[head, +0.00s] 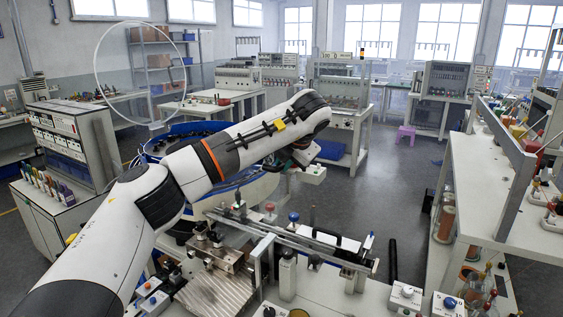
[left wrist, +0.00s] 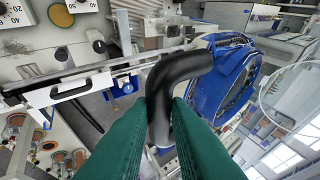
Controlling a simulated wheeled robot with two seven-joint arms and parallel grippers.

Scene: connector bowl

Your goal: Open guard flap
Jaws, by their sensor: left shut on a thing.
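A large clear round panel with a pale rim (head: 138,72) stands steeply above the left side of the blue bowl (head: 262,187); it may be the guard flap, but I cannot tell for sure. In the left wrist view a clear round panel (left wrist: 293,92) shows at the right, beyond the blue bowl (left wrist: 243,72). My left gripper (left wrist: 161,112) has green fingers shut on a black bent handle (left wrist: 178,72). In the head view my left arm covers much of the bowl. My right gripper is not in view.
A rail assembly with a black handle (head: 338,241) lies along the near bench, with knobs and posts around it. A white shelf bench (head: 490,190) stands at the right. A grey cabinet (head: 93,135) stands at the left. The floor beyond the bench is open.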

